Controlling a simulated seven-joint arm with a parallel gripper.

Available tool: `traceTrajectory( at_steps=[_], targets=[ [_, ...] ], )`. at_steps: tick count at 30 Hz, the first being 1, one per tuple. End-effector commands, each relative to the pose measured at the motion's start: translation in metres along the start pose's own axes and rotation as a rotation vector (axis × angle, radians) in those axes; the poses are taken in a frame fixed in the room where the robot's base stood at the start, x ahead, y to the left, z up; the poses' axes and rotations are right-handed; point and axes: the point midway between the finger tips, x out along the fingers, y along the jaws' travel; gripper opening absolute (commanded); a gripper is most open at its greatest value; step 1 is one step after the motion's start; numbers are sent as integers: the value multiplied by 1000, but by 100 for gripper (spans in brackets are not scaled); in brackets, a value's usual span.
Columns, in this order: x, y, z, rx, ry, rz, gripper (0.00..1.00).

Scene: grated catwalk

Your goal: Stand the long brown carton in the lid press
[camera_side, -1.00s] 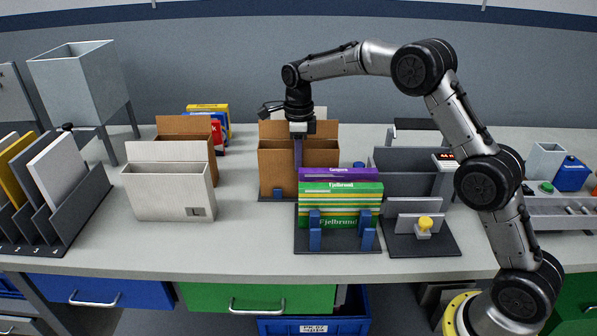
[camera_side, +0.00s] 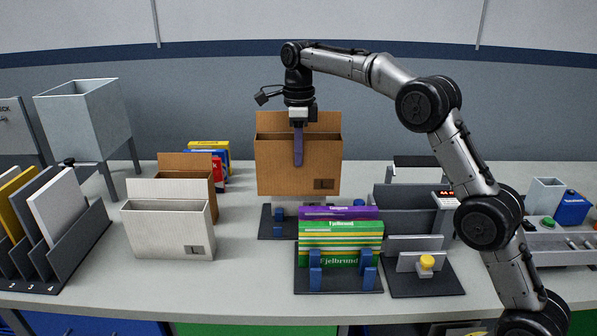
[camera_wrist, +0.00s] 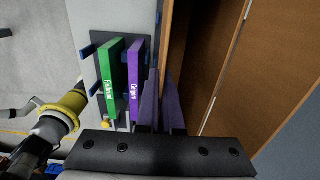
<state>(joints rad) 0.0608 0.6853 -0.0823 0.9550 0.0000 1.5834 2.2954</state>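The long brown carton (camera_side: 275,165), open-topped with a raised back flap, hangs upright above a dark stand (camera_side: 267,228) with blue posts. My gripper (camera_side: 298,160) points down and is shut on its near wall, with one purple finger across the outside. In the wrist view, the purple fingers (camera_wrist: 163,95) straddle the wall edge of the brown carton (camera_wrist: 205,80). The grey walled fixture (camera_side: 410,205) with a red display, right of the carton, appears to be the lid press. Its inside is partly hidden.
Green (camera_side: 340,243) and purple (camera_side: 325,212) boxes stand in a rack in front of the carton. A plate with a yellow knob (camera_side: 426,263) is at front right. A white carton (camera_side: 165,230) and a shorter brown carton (camera_side: 203,165) stand left.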

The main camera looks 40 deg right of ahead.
Motion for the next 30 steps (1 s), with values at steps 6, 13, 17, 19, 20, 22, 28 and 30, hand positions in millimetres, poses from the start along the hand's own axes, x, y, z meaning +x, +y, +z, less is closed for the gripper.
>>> traceTrajectory(
  at_steps=[6, 13, 17, 19, 20, 22, 28, 30],
  targets=[
    [-37, -1, 1, 0, -3, -3, 0],
    [-55, -1, 1, 0, -1, -1, 0],
    [-63, -1, 1, 0, -2, -2, 0],
    [-67, 0, 0, 0, -1, -1, 0],
    [-68, -3, -6, 3, -1, -1, 0],
    [-70, -8, -17, 4, 0, 0, 0],
    [-73, -21, -50, 5, 0, 0, 0],
    [-74, -26, -64, 5, 0, -1, 0]
  ],
)
